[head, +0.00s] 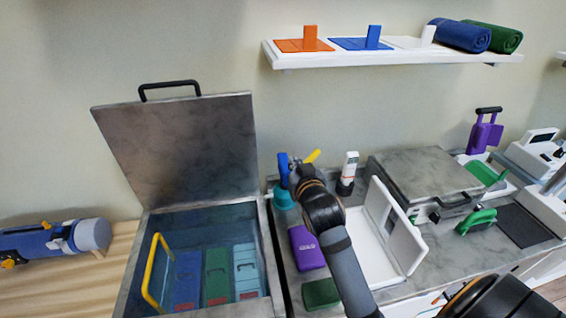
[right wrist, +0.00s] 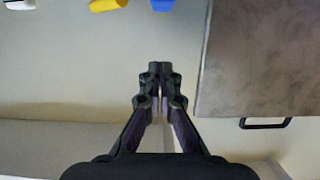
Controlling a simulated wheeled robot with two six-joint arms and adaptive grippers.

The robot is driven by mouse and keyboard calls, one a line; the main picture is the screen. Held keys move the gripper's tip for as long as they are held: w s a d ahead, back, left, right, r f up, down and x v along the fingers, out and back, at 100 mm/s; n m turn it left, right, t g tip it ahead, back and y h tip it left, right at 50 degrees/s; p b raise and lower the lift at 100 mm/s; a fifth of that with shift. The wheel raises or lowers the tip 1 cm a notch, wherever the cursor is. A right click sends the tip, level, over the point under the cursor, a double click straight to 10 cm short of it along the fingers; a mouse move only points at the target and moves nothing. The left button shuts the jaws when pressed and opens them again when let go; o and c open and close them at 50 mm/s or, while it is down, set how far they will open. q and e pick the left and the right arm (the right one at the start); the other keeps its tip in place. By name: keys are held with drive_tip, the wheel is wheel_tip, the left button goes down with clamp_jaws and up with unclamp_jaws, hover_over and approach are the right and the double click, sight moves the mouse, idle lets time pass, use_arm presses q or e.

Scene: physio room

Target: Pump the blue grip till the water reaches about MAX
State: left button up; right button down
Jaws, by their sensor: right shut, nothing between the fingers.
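The blue grip (head: 283,166) stands upright on a teal base (head: 283,199), just right of the open steel tank (head: 275,255). A yellow piece (head: 312,156) sticks up beside it. My right gripper (head: 296,165) is beside the blue grip, overlapping its right side in the head view; I cannot tell whether they touch. In the right wrist view the gripper (right wrist: 158,98) has its fingers together and empty. The blue grip (right wrist: 163,5) and yellow piece (right wrist: 107,5) are cut off at that view's top edge. The tank holds bluish water and several coloured packs. No MAX mark is readable. My left gripper is out of view.
The tank's raised lid (head: 180,150) stands left of the gripper. A wall shelf (head: 400,57) hangs above. A yellow-handled rack (head: 152,270) is in the tank.

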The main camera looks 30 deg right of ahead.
drive_tip(key=p, duration=0.2)
hover_over(285, 177)
drive_tip(key=w+d, duration=0.2)
drive_tip(key=w, duration=0.1)
drive_tip(key=shift+s+d+f, duration=0.1)
drive_tip(key=shift+f, duration=0.5)
drive_tip(key=shift+s+d+f, duration=0.1)
drive_tip(key=shift+f, duration=0.45)
wheel_tip(285, 177, down, 3)
drive_tip(key=shift+s+r+p, duration=0.1)
drive_tip(key=shift+s+p, duration=0.05)
drive_tip(key=shift+p, duration=0.25)
drive_tip(key=shift+f, duration=0.6)
wheel_tip(285, 177, down, 6)
drive_tip(key=b, duration=0.4)
drive_tip(key=shift+s+r, duration=0.1)
